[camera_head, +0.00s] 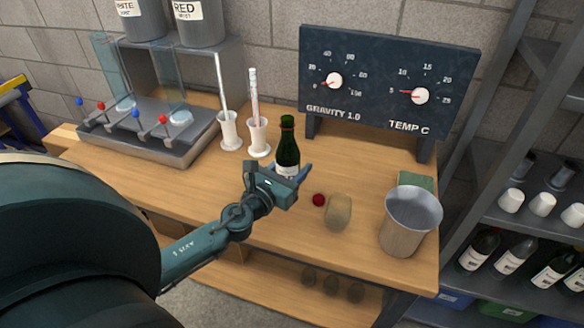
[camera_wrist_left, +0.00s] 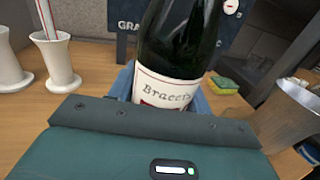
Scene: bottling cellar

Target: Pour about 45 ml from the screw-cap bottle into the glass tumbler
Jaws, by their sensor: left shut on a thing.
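The dark green bottle (camera_head: 288,150) with a red band at its neck and a white label stands roughly upright over the wooden bench. My left gripper (camera_head: 291,174) is shut on it low down, around the label. In the left wrist view the bottle (camera_wrist_left: 178,50) rises between the blue fingers (camera_wrist_left: 163,88), its top out of frame. I cannot tell whether its base touches the bench. My right gripper is not in view.
A metal bucket (camera_head: 408,225) and green sponge (camera_head: 414,182) are farther right. White holders (camera_head: 258,137) stand behind; a gauge panel (camera_head: 375,90) rises behind.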

